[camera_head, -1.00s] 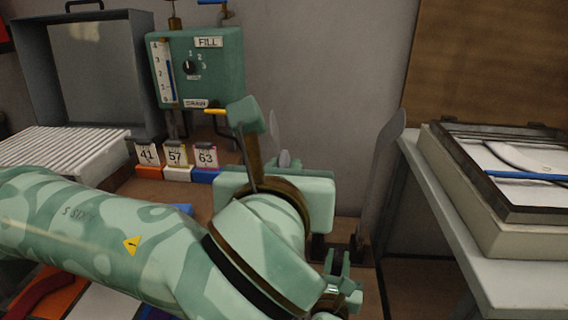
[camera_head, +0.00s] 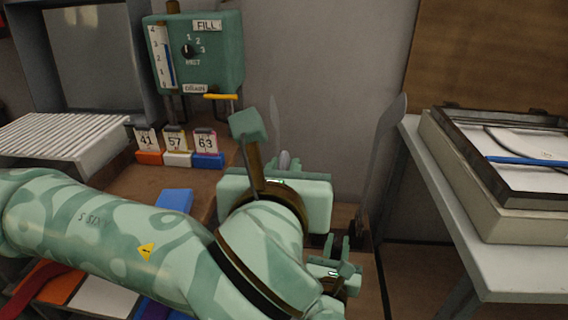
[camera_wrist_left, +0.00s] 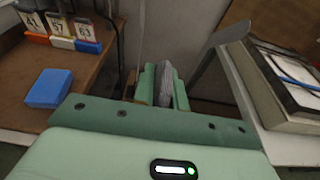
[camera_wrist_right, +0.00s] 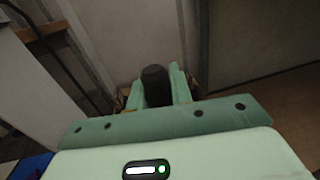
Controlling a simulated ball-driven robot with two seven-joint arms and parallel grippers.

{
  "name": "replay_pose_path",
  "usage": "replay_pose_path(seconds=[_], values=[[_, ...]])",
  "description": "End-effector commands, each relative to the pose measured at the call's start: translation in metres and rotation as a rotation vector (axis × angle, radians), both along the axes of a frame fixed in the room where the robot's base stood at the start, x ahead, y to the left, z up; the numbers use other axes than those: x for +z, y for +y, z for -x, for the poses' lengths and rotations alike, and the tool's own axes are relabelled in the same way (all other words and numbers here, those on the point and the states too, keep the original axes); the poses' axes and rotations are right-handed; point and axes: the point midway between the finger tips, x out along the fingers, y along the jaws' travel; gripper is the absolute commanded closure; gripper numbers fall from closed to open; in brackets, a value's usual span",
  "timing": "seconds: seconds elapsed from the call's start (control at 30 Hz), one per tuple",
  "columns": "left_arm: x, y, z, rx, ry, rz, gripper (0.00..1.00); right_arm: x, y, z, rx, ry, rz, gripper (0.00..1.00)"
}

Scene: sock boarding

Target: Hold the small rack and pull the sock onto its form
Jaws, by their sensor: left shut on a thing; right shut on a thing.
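The grey sock (camera_wrist_left: 166,85) is gripped between the fingers of my left gripper (camera_wrist_left: 162,88); in the head view a bit of it (camera_head: 285,160) shows above the left gripper (camera_head: 285,166). A thin grey upright form (camera_head: 388,140) stands to the right; it also shows in the left wrist view (camera_wrist_left: 222,42). A fainter, thin upright form (camera_head: 275,120) stands behind the left gripper. My right gripper (camera_head: 338,247), low in the head view, is shut on a dark post (camera_wrist_right: 156,85), apparently the rack's. My left arm hides much of the rack. I cannot tell whether the sock touches a form.
A white table (camera_head: 480,270) with a framed tray (camera_head: 500,205) stands at the right. Numbered blocks (camera_head: 176,150) and a blue block (camera_wrist_left: 48,88) lie on the brown bench at the left. A green fill box (camera_head: 195,55) hangs on the wall behind it.

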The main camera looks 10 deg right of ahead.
Motion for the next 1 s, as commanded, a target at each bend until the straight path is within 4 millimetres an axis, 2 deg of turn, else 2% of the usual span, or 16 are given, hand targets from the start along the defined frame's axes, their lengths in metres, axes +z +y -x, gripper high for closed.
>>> replay_pose_path(seconds=[0.53, 0.57, 0.6, 0.63, 0.67, 1.0], values=[[-0.014, 0.0, 0.0, -0.001, 0.001, 0.0, 0.99, -0.001, 0.0, 0.0, 0.0, 0.002, 0.0, 1.0], [-0.014, 0.0, 0.0, -0.001, 0.001, 0.0, 0.83, -0.001, 0.0, 0.0, 0.0, 0.002, 0.0, 1.0], [-0.014, 0.0, 0.0, -0.001, 0.001, 0.0, 0.72, -0.001, 0.0, 0.0, 0.0, 0.002, 0.0, 1.0], [-0.014, 0.0, 0.0, -0.001, 0.0, 0.0, 0.64, -0.001, 0.0, 0.0, 0.0, 0.002, 0.0, 1.0], [-0.014, 0.0, 0.0, -0.001, 0.001, 0.0, 0.61, -0.001, 0.0, 0.0, 0.0, 0.002, 0.0, 1.0], [-0.013, 0.001, 0.005, -0.001, 0.001, 0.001, 0.61, -0.001, 0.0, 0.0, 0.0, 0.002, 0.0, 1.0]])
